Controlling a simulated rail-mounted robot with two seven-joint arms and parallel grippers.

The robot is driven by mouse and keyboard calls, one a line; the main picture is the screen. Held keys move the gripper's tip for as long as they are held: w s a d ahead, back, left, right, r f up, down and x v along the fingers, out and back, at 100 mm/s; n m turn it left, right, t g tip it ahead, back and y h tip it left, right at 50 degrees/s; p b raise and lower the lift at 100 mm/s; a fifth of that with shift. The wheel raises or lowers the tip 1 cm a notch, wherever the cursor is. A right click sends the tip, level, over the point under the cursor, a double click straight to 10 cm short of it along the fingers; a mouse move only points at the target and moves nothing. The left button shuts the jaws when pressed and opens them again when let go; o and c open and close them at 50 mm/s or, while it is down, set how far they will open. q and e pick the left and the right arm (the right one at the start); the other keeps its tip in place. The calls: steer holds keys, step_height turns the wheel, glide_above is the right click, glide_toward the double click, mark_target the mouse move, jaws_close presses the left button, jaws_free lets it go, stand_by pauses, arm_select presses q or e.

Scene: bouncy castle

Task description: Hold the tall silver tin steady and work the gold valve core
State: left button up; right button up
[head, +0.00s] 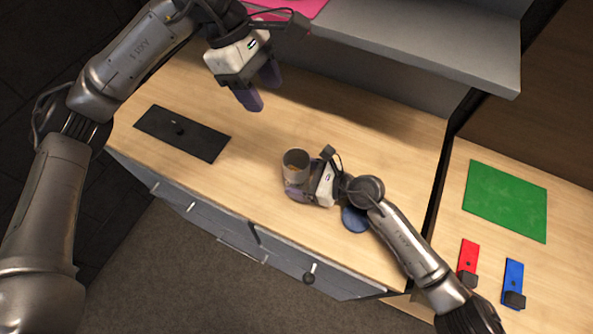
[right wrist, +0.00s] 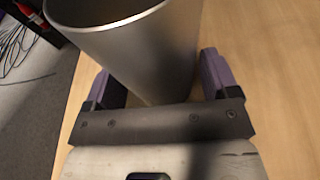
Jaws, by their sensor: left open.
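The tall silver tin (head: 295,172) stands on the wooden worktop, its open top facing up. In the right wrist view the tin (right wrist: 145,50) fills the space between the two purple fingers. My right gripper (head: 298,188) is low on the tin, with one finger on each side, and looks shut on it. My left gripper (head: 260,88) is open and empty, above the worktop and up and left of the tin. I cannot make out a gold valve core; the tin's inside looks brownish.
A black plate (head: 160,133) with a small dark knob lies left on the worktop. A blue disc (head: 355,219) lies partly under my right arm. A grey raised shelf (head: 430,50) borders the back. A green mat (head: 505,200), red block (head: 468,258) and blue block (head: 513,280) are right.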

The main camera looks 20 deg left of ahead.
steer(key=shift+o, duration=1.1)
steer(key=shift+d, duration=0.1)
steer(key=v, duration=1.1)
steer(key=shift+d+r, duration=0.15)
steer(key=shift+d, duration=0.25)
steer(key=shift+r, duration=0.1)
